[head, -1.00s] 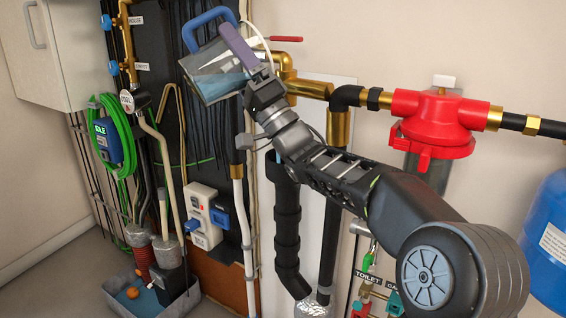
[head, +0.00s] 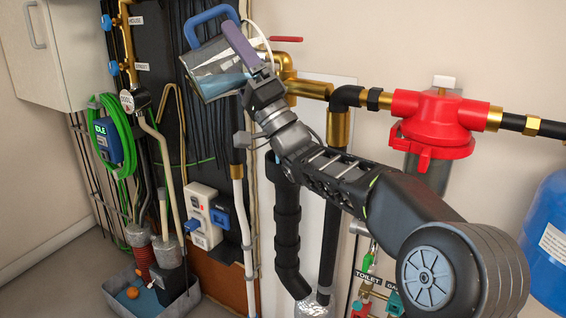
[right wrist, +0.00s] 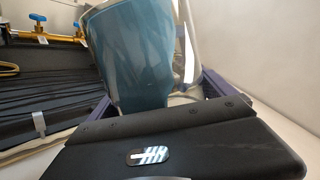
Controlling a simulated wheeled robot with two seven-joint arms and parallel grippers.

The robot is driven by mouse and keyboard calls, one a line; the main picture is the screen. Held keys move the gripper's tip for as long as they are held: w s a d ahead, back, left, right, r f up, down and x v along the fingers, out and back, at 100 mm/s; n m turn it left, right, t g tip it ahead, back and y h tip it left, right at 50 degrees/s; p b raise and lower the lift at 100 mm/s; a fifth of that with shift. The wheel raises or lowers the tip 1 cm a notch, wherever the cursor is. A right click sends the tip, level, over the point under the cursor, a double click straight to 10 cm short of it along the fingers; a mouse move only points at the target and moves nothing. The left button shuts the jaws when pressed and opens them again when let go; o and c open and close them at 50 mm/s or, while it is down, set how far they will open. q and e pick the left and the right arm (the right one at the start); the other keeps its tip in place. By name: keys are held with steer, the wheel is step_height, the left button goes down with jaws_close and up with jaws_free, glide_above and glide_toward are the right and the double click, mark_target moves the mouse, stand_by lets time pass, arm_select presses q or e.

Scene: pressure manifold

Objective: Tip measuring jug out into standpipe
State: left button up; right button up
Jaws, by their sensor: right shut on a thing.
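The measuring jug (head: 205,70) is clear with blue liquid inside and a blue handle-like loop (head: 207,16) above it. It is held tilted in the air in front of the black panel. My right gripper (head: 241,44) with purple fingers is shut on the jug. In the right wrist view, the jug (right wrist: 128,60) sits between the fingers, with blue liquid filling most of what shows. A black vertical pipe, apparently the standpipe (head: 287,215), stands below and right of the jug; my right arm partly covers its top. My left gripper is not in view.
A red filter housing (head: 437,120) and brass pipework (head: 308,88) are on the wall at right. A red lever (head: 285,39) is close to the jug. A blue tank (head: 550,240) stands at far right. A grey tray (head: 130,300) and a green hose (head: 125,150) are at left.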

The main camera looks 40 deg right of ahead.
steer(key=shift+d+r+m+t+h, duration=0.15)
steer(key=shift+r+m+t+h, duration=0.15)
steer(key=shift+m+h, duration=0.4)
stand_by(0.6)
